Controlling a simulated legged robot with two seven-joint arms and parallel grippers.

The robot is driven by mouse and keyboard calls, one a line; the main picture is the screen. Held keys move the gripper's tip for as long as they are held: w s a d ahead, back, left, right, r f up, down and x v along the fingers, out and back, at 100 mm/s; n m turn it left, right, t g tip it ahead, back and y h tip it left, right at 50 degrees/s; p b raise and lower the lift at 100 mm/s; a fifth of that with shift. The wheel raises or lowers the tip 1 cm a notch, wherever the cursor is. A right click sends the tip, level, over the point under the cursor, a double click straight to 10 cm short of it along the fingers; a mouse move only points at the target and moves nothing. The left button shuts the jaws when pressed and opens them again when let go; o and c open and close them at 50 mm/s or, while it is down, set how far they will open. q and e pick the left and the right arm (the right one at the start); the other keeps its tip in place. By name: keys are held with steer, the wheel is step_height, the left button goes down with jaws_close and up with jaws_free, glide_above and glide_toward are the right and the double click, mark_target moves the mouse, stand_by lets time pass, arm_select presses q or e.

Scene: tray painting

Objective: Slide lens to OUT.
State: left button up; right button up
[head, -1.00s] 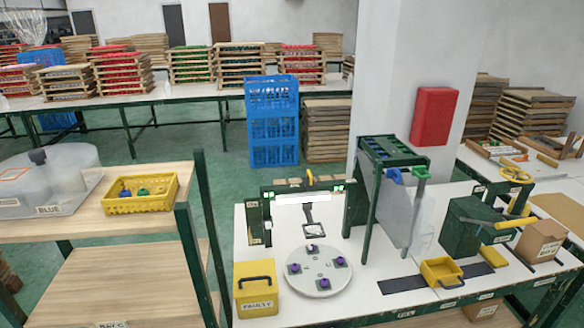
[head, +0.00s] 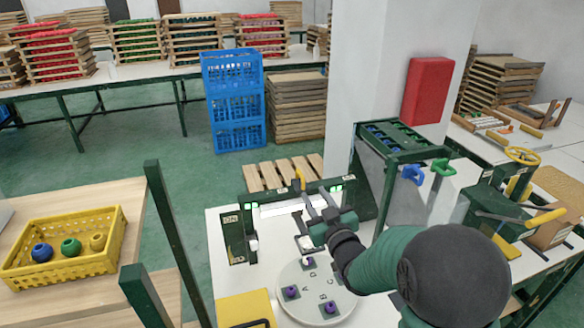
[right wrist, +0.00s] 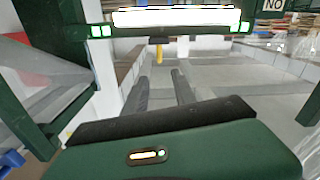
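The lamp station, a dark green frame (head: 237,236) with a bright white light bar and green indicator lights, stands at the back of the table. A yellow knob (head: 300,174) is at its top bar and shows in the right wrist view (right wrist: 158,55). A small pale square plate (head: 305,243), likely the lens, is below the bar, partly hidden by my right gripper. My right gripper (head: 314,200) is in front of the bar; its two dark fingers (right wrist: 160,78) are apart and empty, pointing toward the knob without visible contact. My left gripper is not in view.
A round white turntable (head: 290,272) with purple-topped pieces lies below my right arm. A yellow box (head: 245,308) stands at front left. A green rack (head: 388,140) with blue and green handles stands close to the right. A yellow basket (head: 65,250) is on the left shelf.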

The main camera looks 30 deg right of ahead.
mark_target(299, 172)
steer(key=x, duration=0.9)
steer(key=f+p+x, duration=0.1)
steer(key=x, duration=0.4)
steer(key=shift+d, duration=0.3)
steer(key=shift+w+a, duration=0.2)
steer(key=shift+w, duration=0.2)
steer(key=shift+s+d, duration=0.1)
jaws_close()
